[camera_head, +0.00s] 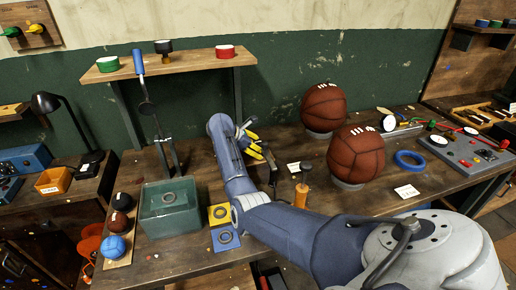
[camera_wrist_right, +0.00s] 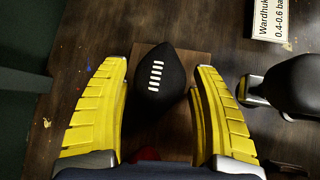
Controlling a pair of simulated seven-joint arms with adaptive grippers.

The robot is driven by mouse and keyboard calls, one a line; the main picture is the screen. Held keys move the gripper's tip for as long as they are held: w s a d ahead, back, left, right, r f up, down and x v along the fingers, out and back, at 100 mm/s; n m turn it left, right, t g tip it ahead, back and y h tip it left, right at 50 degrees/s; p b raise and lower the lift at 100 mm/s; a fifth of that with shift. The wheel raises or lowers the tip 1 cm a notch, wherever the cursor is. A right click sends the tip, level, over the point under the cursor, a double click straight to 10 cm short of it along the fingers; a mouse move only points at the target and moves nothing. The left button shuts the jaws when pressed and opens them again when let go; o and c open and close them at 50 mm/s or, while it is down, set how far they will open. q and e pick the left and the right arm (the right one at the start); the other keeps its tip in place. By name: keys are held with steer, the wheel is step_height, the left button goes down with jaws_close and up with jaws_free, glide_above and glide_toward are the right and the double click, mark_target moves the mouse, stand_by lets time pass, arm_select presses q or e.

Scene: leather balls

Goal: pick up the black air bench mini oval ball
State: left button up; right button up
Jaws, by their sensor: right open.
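A black oval ball (camera_wrist_right: 160,80) with a row of white laces lies on a brown wooden board in the right wrist view. My right gripper (camera_wrist_right: 163,78) is open, with one yellow finger on each side of the ball. Gaps show between the fingers and the ball. In the head view my right gripper (camera_head: 252,143) is over the back of the bench, partly behind my arm. I cannot make out the laced ball beside it there. A black ball (camera_head: 122,200) sits at the far left, on a board. My left gripper is not in view.
A maroon ball (camera_head: 118,224) and a blue ball (camera_head: 112,247) share the left board. A translucent green tank (camera_head: 170,222) stands beside them. Two brown laced balls (camera_head: 356,155) sit at right. A dark rounded object (camera_wrist_right: 290,82) is right of the open finger.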

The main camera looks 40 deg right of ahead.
steer(key=c, duration=1)
steer(key=shift+c, duration=0.2)
